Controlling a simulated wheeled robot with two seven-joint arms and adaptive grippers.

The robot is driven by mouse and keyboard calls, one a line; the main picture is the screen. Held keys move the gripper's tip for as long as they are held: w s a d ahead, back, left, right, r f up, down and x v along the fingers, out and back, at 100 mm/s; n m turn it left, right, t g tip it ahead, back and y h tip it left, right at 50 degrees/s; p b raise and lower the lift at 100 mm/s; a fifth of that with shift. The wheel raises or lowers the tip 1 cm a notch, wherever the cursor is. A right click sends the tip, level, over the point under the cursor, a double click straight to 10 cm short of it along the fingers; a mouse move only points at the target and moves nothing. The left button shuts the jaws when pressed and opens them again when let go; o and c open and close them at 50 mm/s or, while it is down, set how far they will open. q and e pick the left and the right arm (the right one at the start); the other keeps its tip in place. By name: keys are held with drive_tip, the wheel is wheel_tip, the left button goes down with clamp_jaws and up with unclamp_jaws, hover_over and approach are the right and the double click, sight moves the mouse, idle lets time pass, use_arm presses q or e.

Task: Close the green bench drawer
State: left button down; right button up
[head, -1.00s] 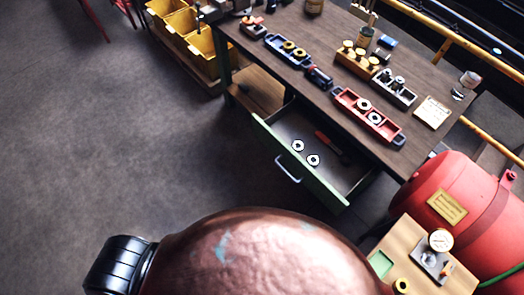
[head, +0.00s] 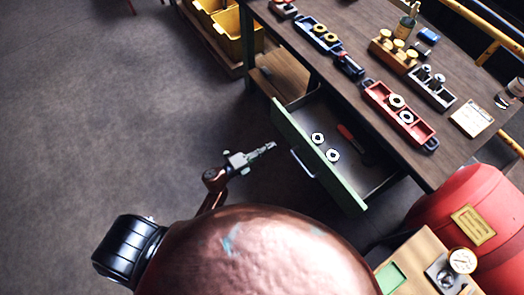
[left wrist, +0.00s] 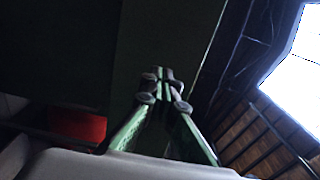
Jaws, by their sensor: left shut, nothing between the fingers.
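The green bench drawer (head: 340,186) is open, pulled out from under the wooden workbench (head: 462,152). Its front faces lower left and carries a metal handle (head: 301,163). Two pale rings or nuts (head: 332,155) and a red-handled tool (head: 346,133) lie inside. My left gripper (head: 273,146) is shut and empty, in front of the drawer near the handle; it appears apart from the front. In the left wrist view, its green fingers (left wrist: 163,80) come together against a dark background. My right gripper is not in view.
Red (head: 400,114), blue (head: 318,34) and grey (head: 432,88) trays of parts stand on the bench top. Yellow bins (head: 228,35) stand beyond its far left end. A red tank (head: 465,207) is at right. The floor left of the drawer is clear.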

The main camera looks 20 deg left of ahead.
sight(291, 134)
use_arm(q)
drive_tip(key=x, duration=0.7)
drive_tip(key=shift+w+d, duration=0.2)
drive_tip(key=shift+w, duration=0.1)
